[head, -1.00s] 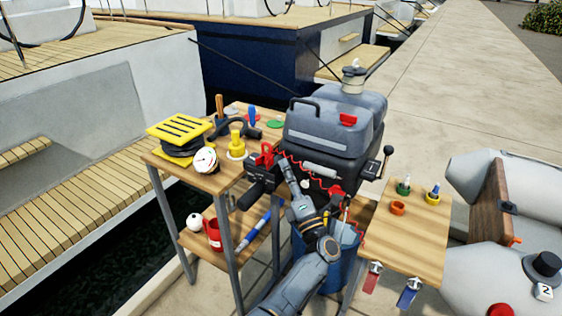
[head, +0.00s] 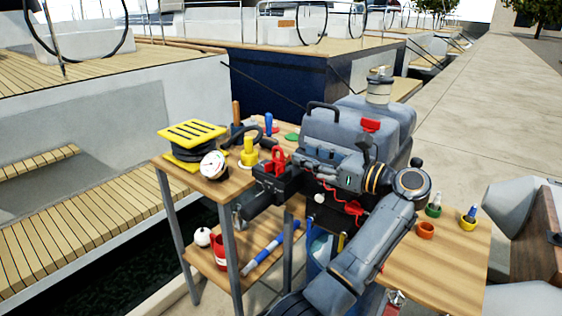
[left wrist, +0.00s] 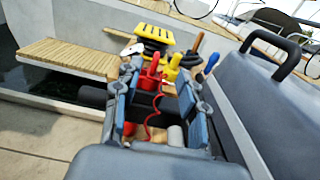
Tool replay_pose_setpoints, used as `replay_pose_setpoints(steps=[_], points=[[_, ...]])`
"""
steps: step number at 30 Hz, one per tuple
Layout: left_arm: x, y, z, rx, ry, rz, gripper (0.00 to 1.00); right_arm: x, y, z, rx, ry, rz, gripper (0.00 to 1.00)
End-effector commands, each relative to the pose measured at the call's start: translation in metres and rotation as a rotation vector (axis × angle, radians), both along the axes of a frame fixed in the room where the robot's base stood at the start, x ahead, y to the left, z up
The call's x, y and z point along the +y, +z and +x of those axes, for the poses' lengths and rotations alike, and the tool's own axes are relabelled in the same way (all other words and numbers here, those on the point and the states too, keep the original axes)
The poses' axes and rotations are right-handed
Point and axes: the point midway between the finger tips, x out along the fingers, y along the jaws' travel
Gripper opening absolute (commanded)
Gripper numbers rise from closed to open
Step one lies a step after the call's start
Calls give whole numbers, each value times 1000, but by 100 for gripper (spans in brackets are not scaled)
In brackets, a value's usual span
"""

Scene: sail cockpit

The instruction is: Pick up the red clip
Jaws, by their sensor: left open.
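The red clip (head: 278,160) sits upright on the black tiller block (head: 274,180) of the outboard motor, a red coiled cord running from it. In the left wrist view the red clip (left wrist: 149,76) appears between the two open fingers, beyond their tips or level with them; I cannot tell which. My left gripper (head: 303,160) is open, just right of the clip in the head view, with its arm crossing in front of the motor. It also shows in the left wrist view (left wrist: 158,92), with nothing clasped. My right gripper is not in view.
The grey motor cowl (head: 345,125) stands close behind my left gripper. A yellow-topped black spool (head: 190,140), a round gauge (head: 213,165) and a yellow object (head: 249,152) crowd the wooden shelf to the left. A small wooden table (head: 440,265) is at right.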

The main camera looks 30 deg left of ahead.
Motion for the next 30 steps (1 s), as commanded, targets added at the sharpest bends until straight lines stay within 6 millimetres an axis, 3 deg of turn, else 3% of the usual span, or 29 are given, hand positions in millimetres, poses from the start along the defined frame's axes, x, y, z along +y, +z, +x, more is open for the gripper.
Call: replay_pose_setpoints(steps=[3, 11, 19, 29, 30], points=[[22, 0, 1, 0, 0, 3, 42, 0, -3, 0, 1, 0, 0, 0], [43, -1, 3, 2, 0, 4, 42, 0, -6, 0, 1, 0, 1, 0], [81, -4, 2, 2, 0, 5, 42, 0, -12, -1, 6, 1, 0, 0], [90, -5, 4, 2, -3, 2, 42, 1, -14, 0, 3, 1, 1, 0], [90, -5, 4, 2, -3, 2, 37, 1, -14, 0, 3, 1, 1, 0]])
